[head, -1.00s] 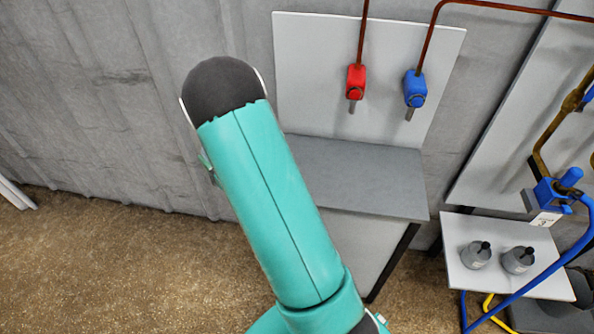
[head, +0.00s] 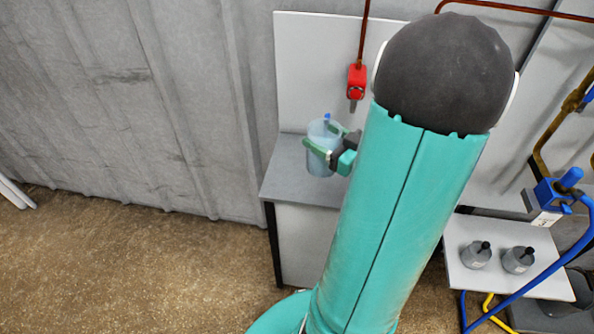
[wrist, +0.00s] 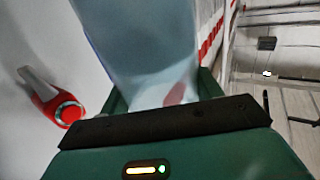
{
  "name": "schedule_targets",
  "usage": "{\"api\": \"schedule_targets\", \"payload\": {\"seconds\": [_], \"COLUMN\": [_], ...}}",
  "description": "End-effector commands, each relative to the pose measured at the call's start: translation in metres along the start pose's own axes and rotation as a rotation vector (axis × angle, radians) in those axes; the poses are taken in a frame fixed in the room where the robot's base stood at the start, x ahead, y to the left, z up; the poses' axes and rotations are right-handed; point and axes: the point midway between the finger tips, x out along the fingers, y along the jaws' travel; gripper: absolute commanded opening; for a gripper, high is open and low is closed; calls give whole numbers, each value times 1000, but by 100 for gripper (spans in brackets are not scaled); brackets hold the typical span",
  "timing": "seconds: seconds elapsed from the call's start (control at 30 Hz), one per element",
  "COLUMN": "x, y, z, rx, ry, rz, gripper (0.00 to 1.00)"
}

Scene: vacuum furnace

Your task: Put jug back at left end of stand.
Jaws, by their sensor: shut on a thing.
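A translucent pale blue jug (head: 319,163) is at the left end of the grey-topped stand (head: 284,178) in the head view. My gripper (head: 325,138) is shut on the jug, with its green fingers on either side of it. The jug looks roughly upright. I cannot tell whether its base touches the stand top or is just above it. In the wrist view the jug (wrist: 140,45) fills the space between the fingers. My arm hides the right part of the stand.
A white back panel (head: 310,60) rises behind the stand, carrying a red valve (head: 356,80) on a copper pipe. A small side table (head: 500,280) with two grey bottles (head: 476,254) is at the right. Open brown floor (head: 120,260) lies at the left.

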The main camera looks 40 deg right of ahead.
Motion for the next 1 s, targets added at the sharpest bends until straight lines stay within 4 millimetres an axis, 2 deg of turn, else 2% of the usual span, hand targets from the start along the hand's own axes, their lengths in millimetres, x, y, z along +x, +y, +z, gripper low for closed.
{"api": "schedule_targets", "payload": {"seconds": [0.1,0.23,0.63,0.8,1.0], "x": [-14,-9,72,93,110], "y": [-1,1,23,30,35], "z": [-3,1,39,67,88], "rx": [0,1,2,4,0], "ry": [2,2,2,2,2], "rz": [-1,-7,-8,-6,-6], "gripper": [3,3,3,3,3]}}
